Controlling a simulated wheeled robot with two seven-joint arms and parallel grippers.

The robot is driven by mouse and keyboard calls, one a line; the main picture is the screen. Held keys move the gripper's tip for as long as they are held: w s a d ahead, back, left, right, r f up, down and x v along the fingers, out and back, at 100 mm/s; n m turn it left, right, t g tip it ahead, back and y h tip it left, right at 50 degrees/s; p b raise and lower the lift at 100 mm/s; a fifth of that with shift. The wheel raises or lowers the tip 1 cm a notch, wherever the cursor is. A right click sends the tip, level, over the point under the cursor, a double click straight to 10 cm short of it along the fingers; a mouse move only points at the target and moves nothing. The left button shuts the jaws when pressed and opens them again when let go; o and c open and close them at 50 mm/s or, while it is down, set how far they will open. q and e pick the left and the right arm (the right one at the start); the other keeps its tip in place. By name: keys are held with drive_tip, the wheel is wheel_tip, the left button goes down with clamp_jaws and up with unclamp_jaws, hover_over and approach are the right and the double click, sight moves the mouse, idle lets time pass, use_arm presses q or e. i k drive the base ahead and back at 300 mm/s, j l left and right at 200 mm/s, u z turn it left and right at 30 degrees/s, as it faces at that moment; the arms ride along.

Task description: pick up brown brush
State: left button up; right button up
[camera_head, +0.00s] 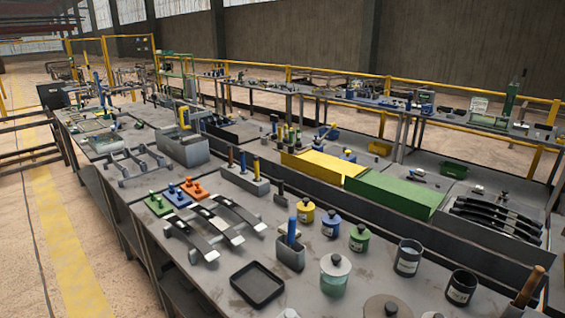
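A brown wooden handle (530,286) sticks up at the lower right, slightly tilted, near the front right end of the workbench. It looks like the brown brush. Its lower end is in or behind a dark holder, and no bristles show. A blue handle (292,231) stands upright in a grey metal holder (290,253) in the middle front. Neither of my grippers is in view.
A dark cup (461,287) and a grey labelled cup (408,258) stand left of the brown handle. Several lidded jars, a black tray (257,284), leaf springs (230,222) and a green box (395,193) crowd the workbench (215,285).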

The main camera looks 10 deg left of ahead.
sight(231, 165)
drive_tip(key=i+j+z, duration=0.1)
drive_tip(key=j+z, duration=0.2)
drive_tip(key=z, duration=0.15)
drive_tip(key=i+j+z, duration=0.1)
drive_tip(key=j+z, duration=0.65)
drive_tip(key=z, duration=0.2)
drive_tip(key=j+z, duration=0.1)
drive_tip(key=j, duration=0.35)
drive_tip(key=k+j+z, duration=0.1)
drive_tip(key=j, duration=0.3)
drive_tip(key=j+z, duration=0.1)
drive_tip(key=j, duration=0.3)
drive_tip(key=k+j+z, duration=0.1)
drive_tip(key=j, duration=0.3)
drive_tip(key=k+j+z, duration=0.1)
drive_tip(key=j, duration=0.3)
drive_tip(key=k+j+z, duration=0.1)
drive_tip(key=j, duration=0.3)
drive_tip(key=k+j+z, duration=0.1)
drive_tip(key=j, duration=0.3)
drive_tip(key=k+j+z, duration=0.1)
drive_tip(key=k+j, duration=0.15)
drive_tip(key=j, duration=1.05)
